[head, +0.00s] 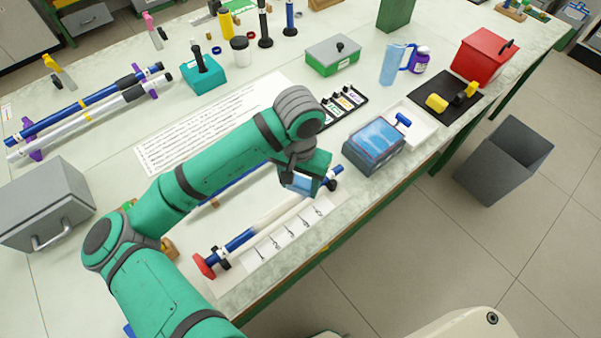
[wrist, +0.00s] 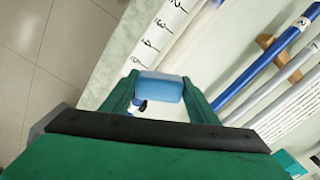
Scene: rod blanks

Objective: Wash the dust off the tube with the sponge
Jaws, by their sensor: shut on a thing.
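My gripper (head: 308,178) is shut on a light blue sponge (head: 299,183), which also shows between the fingers in the wrist view (wrist: 160,86). The tube (head: 243,238) lies along the front of the bench, with blue ends and a pale, whitish-beige middle stretch. A red piece is at its near-left end, and dark supports show near both ends. The gripper and sponge are over the right part of the tube, hiding some of it. I cannot tell whether the sponge touches the tube.
A numbered strip (head: 290,236) lies in front of the tube. A grey basin with blue water (head: 375,158) stands right of my gripper, and a white tray (head: 425,128) is beyond it. Other rods lie behind the tube. A grey bin (head: 487,175) stands on the floor.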

